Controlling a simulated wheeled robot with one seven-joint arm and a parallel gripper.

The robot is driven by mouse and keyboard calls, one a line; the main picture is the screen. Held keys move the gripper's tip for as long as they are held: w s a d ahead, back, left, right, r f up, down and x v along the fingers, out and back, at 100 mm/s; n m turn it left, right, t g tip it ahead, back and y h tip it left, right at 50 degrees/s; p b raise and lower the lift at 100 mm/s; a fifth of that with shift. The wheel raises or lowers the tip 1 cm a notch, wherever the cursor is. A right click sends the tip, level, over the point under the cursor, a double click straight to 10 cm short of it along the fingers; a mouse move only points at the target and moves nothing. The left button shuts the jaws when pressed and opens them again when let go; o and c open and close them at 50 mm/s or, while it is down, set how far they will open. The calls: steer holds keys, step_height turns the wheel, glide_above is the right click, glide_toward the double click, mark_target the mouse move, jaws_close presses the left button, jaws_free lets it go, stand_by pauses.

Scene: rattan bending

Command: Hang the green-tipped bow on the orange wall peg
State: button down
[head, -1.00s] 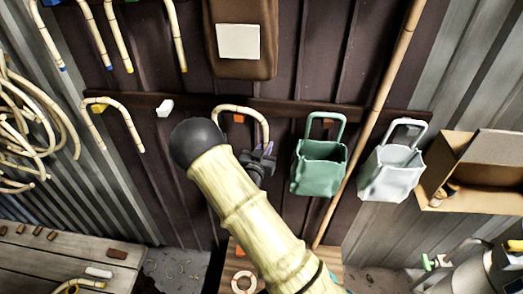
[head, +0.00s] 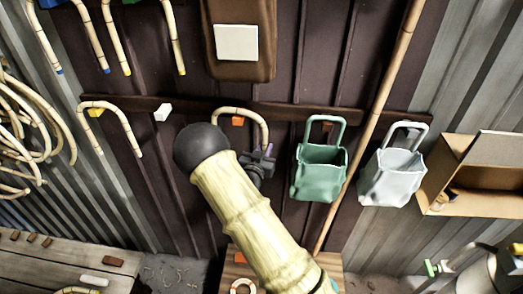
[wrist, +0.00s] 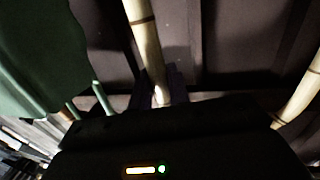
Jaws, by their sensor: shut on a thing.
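A pale cane bow (head: 245,112) arches at the orange wall peg (head: 238,121) on the dark rail. The peg shows just under the arch; I cannot tell whether they touch. My gripper (head: 268,157) is shut on the bow's right leg, below and right of the peg. The bow's left leg is hidden behind my arm, and no green tip shows. In the wrist view the bow (wrist: 146,45) runs down to my dim gripper fingers (wrist: 165,98).
A yellow peg (head: 96,112) with a bow on it and an empty white peg (head: 162,113) are to the left. A green basket (head: 318,177) and a white basket (head: 390,180) hang close on the right. A long cane pole (head: 385,80) leans between them.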

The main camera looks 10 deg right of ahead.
steer(key=c, duration=1.3)
jaws_free()
steer(key=shift+o, duration=0.2)
steer(key=b+v, duration=0.7)
steer(key=v, duration=1)
steer(key=shift+s+a, duration=0.2)
steer(key=shift+s, duration=0.1)
